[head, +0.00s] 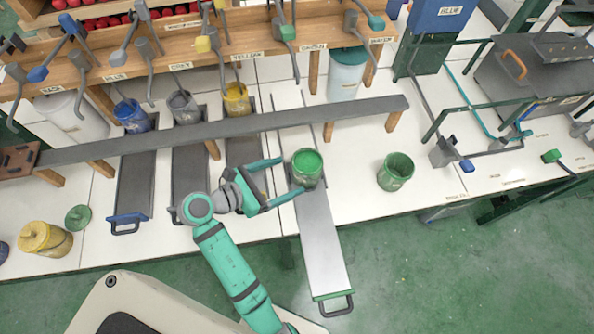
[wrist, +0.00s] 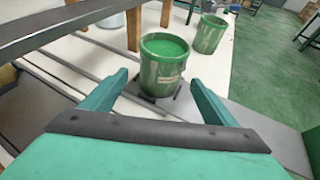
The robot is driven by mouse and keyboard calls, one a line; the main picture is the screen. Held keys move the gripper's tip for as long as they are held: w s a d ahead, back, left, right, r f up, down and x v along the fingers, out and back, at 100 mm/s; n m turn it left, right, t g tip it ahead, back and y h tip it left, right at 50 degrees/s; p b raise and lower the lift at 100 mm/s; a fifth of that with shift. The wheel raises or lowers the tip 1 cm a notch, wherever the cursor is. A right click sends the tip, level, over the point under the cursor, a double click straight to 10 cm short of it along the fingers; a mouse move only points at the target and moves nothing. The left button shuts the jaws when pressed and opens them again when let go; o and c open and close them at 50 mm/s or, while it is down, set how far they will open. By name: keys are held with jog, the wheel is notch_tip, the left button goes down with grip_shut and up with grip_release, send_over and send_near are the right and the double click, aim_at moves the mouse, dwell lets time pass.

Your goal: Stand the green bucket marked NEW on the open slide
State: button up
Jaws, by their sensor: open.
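A green bucket (head: 307,172) filled with green stands upright at the back part of the open slide (head: 322,245), a grey plate with a green-edged handle pulled out past the table's front. In the wrist view this bucket (wrist: 163,72) has a pale mark that I cannot read. A second green bucket (head: 396,174) stands on the white table to the right, apart from the slide; it also shows in the wrist view (wrist: 209,34). I cannot tell which one says NEW. My gripper (head: 291,176) is open, its fingertips either side of the first bucket's near side, not closed on it.
A long dark rail (head: 230,126) on wooden posts runs behind the gripper. Blue, grey and yellow buckets (head: 236,98) stand behind it. A yellow can (head: 45,238) is at the far left.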

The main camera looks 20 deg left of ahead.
jog(key=shift+v, duration=1.85)
